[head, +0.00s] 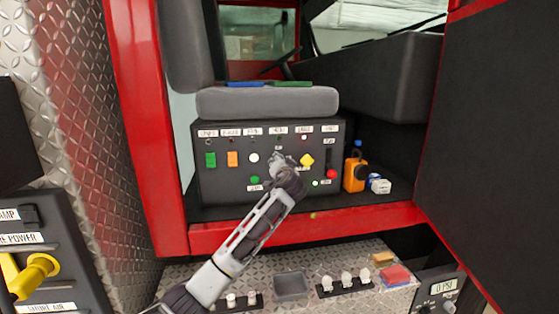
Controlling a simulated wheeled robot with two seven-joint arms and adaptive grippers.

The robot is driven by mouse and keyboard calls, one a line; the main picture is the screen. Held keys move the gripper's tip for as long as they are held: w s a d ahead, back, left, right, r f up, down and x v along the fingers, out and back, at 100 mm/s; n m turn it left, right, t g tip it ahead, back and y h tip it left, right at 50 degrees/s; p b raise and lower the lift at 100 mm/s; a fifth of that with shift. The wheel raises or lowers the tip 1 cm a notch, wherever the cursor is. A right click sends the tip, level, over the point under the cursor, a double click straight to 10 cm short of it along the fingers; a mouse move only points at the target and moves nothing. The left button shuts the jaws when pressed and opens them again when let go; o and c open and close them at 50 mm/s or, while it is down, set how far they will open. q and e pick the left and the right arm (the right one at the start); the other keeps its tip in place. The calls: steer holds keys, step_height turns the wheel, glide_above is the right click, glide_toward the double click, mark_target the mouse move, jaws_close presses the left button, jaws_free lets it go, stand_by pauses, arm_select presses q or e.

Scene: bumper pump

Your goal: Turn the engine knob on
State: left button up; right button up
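A dark control panel (222,184) stands under the grey seat inside the red cab. It carries a row of white labels, too small to read. Its controls include a green switch (210,159), an orange switch (232,159), a white round knob (253,158), a yellow diamond-shaped control (306,160) and a red control (331,174). I cannot tell which is the engine knob. My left gripper (280,163) is in front of the panel, between the white knob and the yellow control. It hides the part behind it. Contact and finger opening are unclear. My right gripper is out of view.
An orange bottle (354,174) and a small white-and-blue item stand right of the panel. A black door (502,130) bounds the right. A yellow handle (32,275) sticks out at lower left. A metal step (270,272) below holds several small knobs and a grey tray.

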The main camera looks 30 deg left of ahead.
arm_select(q)
steer(key=m+p, duration=0.2)
steer(key=m, duration=0.2)
steer(key=shift+r, duration=0.1)
steer(key=shift+m+p, duration=0.4)
steer(key=shift+m, duration=1.1)
steer(key=o, duration=1)
steer(key=shift+o, duration=0.2)
steer(key=shift+s, duration=0.1)
steer(key=v, duration=1.2)
steer(key=shift+d, duration=0.2)
